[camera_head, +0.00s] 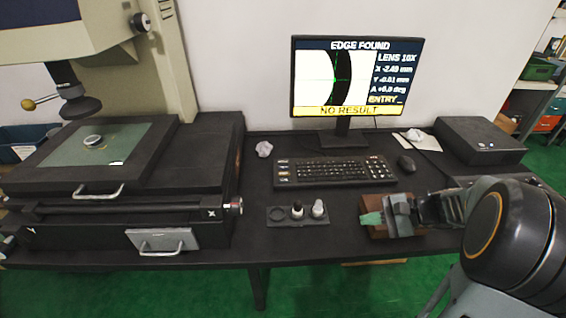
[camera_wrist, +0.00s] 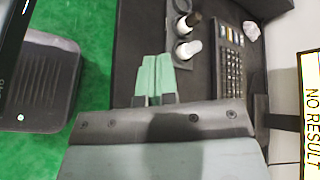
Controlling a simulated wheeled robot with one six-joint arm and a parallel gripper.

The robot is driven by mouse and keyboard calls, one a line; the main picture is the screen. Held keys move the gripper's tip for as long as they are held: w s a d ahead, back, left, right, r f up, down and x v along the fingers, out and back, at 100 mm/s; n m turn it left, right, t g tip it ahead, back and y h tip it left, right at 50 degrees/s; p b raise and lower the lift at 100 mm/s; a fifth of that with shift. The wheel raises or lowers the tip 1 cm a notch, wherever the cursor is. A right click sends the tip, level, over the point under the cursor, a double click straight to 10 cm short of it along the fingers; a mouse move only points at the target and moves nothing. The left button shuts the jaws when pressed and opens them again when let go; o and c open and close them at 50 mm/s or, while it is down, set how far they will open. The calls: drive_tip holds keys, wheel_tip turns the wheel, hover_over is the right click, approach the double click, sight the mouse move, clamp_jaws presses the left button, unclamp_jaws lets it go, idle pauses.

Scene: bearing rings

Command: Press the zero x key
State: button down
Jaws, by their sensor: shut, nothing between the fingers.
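The lettering is too small to read, so I cannot tell which key is zero x. The keyboard also shows in the wrist view (camera_wrist: 229,72). My gripper (camera_head: 372,218) has green fingertips, which are together and empty. It is in front of and to the right of the keyboard, over a brown block, apart from the keys. The fingertips also show in the wrist view (camera_wrist: 154,78). The monitor (camera_head: 357,78) reads "EDGE FOUND", X -2.49 mm and "NO RESULT".
A tray (camera_head: 285,222) with small bottles stands left of my gripper. A mouse (camera_head: 407,164) sits right of the keyboard. The measuring stage (camera_head: 60,165) with a ring (camera_head: 95,142) fills the left. A black box (camera_head: 480,142) stands at right.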

drive_tip(key=s+a+r+n+t+h, duration=0.1)
drive_tip(key=s+n+h, duration=0.7)
drive_tip(key=n+h, duration=0.2)
drive_tip(key=shift+a+n+h, duration=0.3)
drive_tip(key=shift+n+h, duration=0.1)
drive_tip(key=shift+h, duration=0.7)
